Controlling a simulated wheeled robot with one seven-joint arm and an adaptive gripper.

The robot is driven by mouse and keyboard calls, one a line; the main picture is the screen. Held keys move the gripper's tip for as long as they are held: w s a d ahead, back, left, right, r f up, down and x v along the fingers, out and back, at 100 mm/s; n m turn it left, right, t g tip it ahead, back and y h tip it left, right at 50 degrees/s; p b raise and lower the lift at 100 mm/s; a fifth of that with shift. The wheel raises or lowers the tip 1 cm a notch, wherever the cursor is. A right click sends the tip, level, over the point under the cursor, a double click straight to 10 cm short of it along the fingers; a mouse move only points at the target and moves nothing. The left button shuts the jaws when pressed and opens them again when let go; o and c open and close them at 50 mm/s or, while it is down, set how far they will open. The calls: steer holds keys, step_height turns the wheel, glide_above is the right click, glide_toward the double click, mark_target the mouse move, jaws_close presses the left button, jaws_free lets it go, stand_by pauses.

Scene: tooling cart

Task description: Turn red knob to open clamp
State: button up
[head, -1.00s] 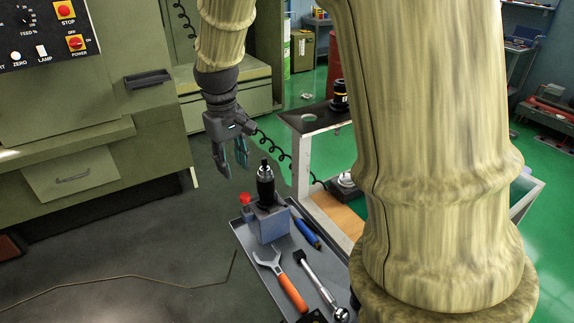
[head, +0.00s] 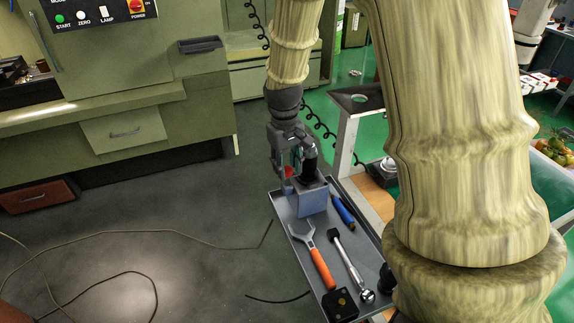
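The red knob (head: 289,172) sticks out at the left side of a blue-grey clamp block (head: 312,203) on the cart tray (head: 285,211). A black tool holder (head: 310,165) stands upright in the clamp. My gripper (head: 287,180) points down at the clamp, with its fingers beside the red knob and partly in front of it. The fingers look apart, but I cannot tell whether they touch the knob. The arm hides part of the holder's top.
On the tray lie an orange-handled wrench (head: 321,266), a ratchet (head: 353,267), a blue-handled tool (head: 342,206) and a black box (head: 340,304). A green machine (head: 120,120) stands at the left. A white-framed stand (head: 348,140) is behind the tray. Floor left of the tray is clear except for cables.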

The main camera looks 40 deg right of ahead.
steer(key=shift+f, duration=0.3)
steer(key=c, duration=0.7)
steer(key=shift+c, duration=0.2)
